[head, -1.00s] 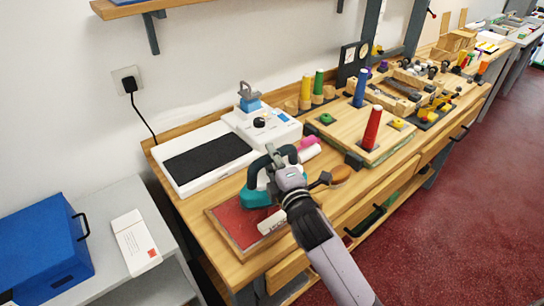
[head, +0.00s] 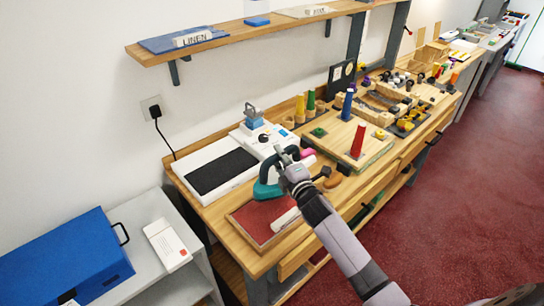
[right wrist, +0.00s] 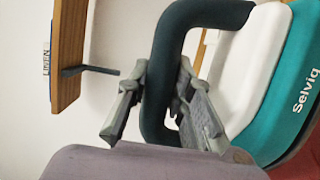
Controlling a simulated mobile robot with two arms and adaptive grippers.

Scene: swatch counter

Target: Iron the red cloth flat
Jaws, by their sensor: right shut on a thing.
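The red cloth (head: 262,215) lies on a wooden-edged board (head: 232,228) at the near end of the bench. The teal and white iron (head: 268,191) is at the cloth's far edge in the head view. Its dark handle and teal body (right wrist: 291,110) fill much of the right wrist view. My right gripper (head: 284,157) is shut on the handle, with its fingers around the dark bar in the right wrist view (right wrist: 165,90). The iron's sole is hidden, and I cannot tell whether it touches the cloth. My left gripper is not in view.
A white station with a black pad (head: 220,171) stands behind the iron. A wooden pegboard with a red peg (head: 357,142) and a brush (head: 332,181) are to the right. A shelf (head: 250,37) overhangs the wall. A blue box (head: 65,260) stands on the grey cabinet.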

